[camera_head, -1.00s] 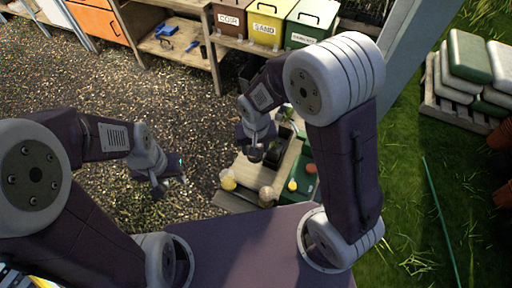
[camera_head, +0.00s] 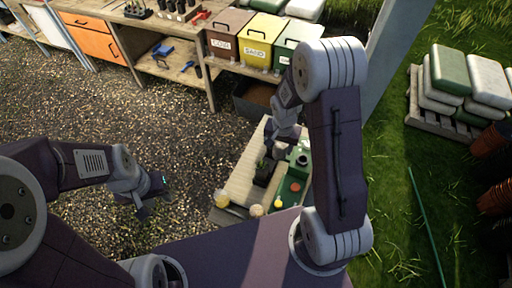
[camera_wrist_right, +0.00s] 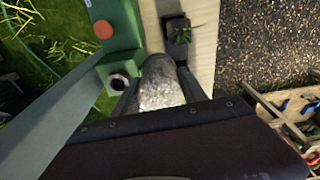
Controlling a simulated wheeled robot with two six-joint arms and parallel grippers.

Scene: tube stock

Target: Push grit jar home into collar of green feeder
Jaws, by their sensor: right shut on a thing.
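The grit jar (camera_wrist_right: 162,85), grey and speckled, is between the fingers of my right gripper (camera_wrist_right: 155,92) in the right wrist view. My right gripper is shut on it. The green feeder (camera_wrist_right: 124,28) lies just left of the jar; its square collar (camera_wrist_right: 118,78) with a dark round opening is beside the jar and appears apart from it. In the head view the feeder's collar (camera_head: 300,158) is right of my right gripper (camera_head: 268,150), where the jar is hard to make out. My left gripper (camera_head: 152,205) hangs empty over the gravel, its fingers spread.
A pale wooden bench top (camera_head: 240,172) holds a dark planted tray (camera_head: 264,172) and yellow-topped jars at its near end. An orange disc (camera_wrist_right: 103,29) sits on the feeder. Labelled bins (camera_head: 262,38) stand on shelving behind. Gravel lies left, grass right.

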